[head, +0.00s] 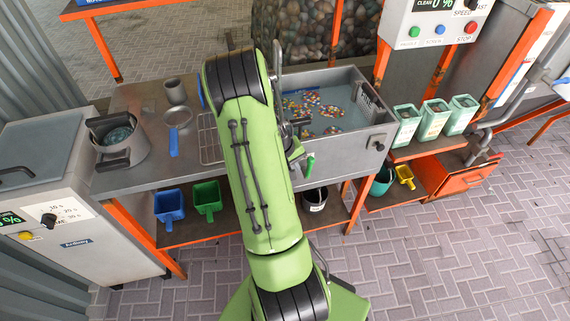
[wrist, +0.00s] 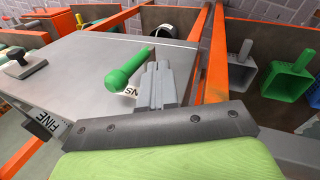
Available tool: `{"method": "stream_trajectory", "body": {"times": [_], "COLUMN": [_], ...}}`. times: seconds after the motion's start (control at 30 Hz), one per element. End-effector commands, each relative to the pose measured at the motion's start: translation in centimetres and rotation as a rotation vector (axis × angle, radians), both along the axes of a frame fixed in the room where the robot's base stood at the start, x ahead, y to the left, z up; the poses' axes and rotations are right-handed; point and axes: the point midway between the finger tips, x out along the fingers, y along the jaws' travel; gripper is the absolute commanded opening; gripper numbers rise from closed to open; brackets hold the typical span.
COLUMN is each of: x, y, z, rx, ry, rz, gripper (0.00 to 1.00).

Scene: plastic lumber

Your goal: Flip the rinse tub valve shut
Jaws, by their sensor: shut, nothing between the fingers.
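The rinse tub (head: 350,145) is a grey metal basin with water and coloured flakes, right of my arm in the head view. Its grey side (wrist: 85,65) fills the left of the wrist view. The green valve handle (head: 309,166) shows at the tub's front, just right of my arm. In the wrist view the green handle (wrist: 128,69) slants from a rounded near end up to the right, in front of the tub side. My gripper (wrist: 157,70) is shut and empty, with its fingertips close beside the handle on its right. I cannot tell whether they touch.
A dark knob (head: 376,142) sits on the tub's front. Blue (head: 169,205) and green scoops (head: 208,198) stand on the shelf below. Orange frame bars (wrist: 211,65) run close to my gripper's right. A pot (head: 118,140) stands on the left counter. The paved floor in front is clear.

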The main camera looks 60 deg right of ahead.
Motion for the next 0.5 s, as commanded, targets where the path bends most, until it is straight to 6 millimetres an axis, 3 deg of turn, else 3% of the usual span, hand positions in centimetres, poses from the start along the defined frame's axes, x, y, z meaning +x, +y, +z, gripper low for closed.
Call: {"method": "stream_trajectory", "body": {"times": [0.2, 0.5], "x": [-1.2, -1.2], "y": [-1.8, -1.8], "z": [-0.1, 0.0], "rx": [0.002, 0.002], "ry": [-0.001, -0.001], "rz": [0.001, 0.002], "gripper": [0.0, 0.0]}}
